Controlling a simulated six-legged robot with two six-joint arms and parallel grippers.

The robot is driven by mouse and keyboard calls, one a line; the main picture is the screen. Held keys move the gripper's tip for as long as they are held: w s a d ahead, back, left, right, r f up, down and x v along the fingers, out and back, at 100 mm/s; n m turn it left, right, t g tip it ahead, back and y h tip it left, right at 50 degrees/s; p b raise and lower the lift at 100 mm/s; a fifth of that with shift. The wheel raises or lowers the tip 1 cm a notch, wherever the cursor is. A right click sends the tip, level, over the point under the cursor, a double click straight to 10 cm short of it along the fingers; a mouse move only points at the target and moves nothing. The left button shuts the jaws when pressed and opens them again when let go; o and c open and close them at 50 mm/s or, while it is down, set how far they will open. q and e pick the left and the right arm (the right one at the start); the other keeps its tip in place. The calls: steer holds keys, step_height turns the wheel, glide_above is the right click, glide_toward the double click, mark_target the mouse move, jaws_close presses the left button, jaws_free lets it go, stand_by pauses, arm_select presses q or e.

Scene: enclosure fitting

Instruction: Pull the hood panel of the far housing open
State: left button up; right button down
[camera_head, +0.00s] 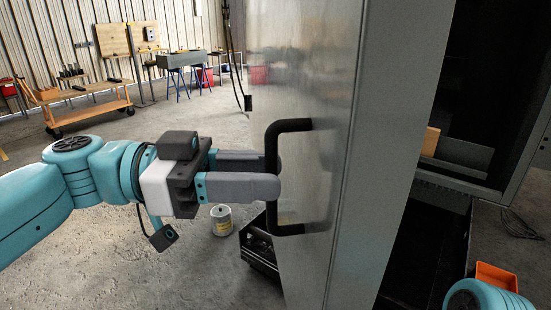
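The hood panel (315,75) is a tall grey metal sheet standing upright in the middle. Its thick side edge (385,150) faces me, and a dark enclosure interior shows to its right. A black bar handle (289,125) is on the panel's left face. My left gripper (272,175) comes in from the left with one finger in front of the handle's upright bar and one behind it. The fingers look closed on the bar, though the near finger hides the contact. A teal part of my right arm shows at the bottom right; its gripper is out of view.
A dark open housing (500,85) stands at the right, with an orange bin (496,276) low beside it. A tin can (221,220) stands on the floor below my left gripper. A wooden cart (88,105) and workbenches are far back left. The concrete floor between is mostly clear.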

arm_select(q)
steer(key=shift+d+r, duration=0.1)
steer(key=shift+d, duration=0.85)
steer(key=shift+w, duration=0.1)
arm_select(e)
steer(key=shift+a+r, duration=0.15)
steer(key=shift+r, duration=0.2)
